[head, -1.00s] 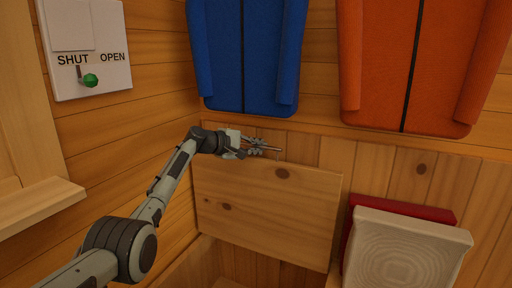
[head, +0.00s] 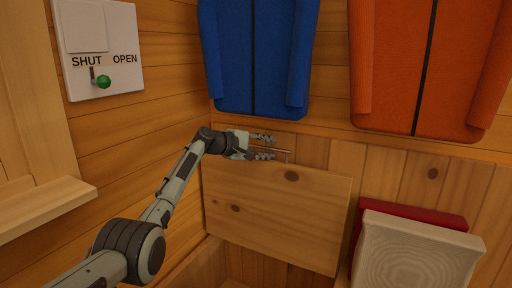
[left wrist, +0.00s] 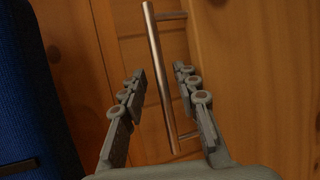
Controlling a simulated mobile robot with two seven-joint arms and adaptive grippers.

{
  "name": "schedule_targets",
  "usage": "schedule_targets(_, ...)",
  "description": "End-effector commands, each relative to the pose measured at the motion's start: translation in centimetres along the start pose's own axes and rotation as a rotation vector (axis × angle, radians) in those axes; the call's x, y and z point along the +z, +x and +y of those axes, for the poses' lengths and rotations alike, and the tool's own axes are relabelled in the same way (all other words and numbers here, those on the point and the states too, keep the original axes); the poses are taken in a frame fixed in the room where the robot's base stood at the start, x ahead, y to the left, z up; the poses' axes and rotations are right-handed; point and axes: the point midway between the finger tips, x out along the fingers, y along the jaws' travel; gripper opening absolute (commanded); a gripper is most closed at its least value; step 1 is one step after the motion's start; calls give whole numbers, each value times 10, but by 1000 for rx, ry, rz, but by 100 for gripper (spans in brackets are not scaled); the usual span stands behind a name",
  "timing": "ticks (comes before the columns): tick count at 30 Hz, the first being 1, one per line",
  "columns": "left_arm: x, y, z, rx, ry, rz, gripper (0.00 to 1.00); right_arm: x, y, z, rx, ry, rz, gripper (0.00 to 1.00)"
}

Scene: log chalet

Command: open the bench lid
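The bench lid (head: 275,215) is a pale wooden panel with dark knots. In the head view it stands raised, near upright, in front of the plank wall. A thin metal bar handle (left wrist: 157,75) sits near its upper edge. My left gripper (head: 274,147) is at that upper edge, with its fingers spread. In the left wrist view the bar runs between the two open fingers (left wrist: 160,85), and gaps show on both sides of it. Part of the bench opening (head: 212,262) shows below the lid. My right gripper is not in view.
A blue coat (head: 255,60) and an orange coat (head: 420,60) hang above. A white cushion (head: 415,255) and a red one (head: 440,216) stand right of the lid. A SHUT/OPEN panel (head: 120,40) with a green knob and a wooden ledge (head: 50,210) are left.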

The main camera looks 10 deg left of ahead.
Motion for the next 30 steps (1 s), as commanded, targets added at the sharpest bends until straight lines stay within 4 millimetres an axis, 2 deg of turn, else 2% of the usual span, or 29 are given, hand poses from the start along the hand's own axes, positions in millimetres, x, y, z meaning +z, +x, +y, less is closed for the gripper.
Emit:
schedule_targets(5, 0, -18, -2, 0, 3, 1, 31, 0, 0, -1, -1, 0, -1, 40)
schedule_targets(18, -1, -100, -1, 0, 3, 3, 31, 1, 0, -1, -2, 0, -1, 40)
schedule_targets(24, 0, -116, 0, 0, 1, 2, 31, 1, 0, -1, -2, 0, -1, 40)
schedule_targets(30, 0, -117, 0, 0, 0, 1, 31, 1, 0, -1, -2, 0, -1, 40)
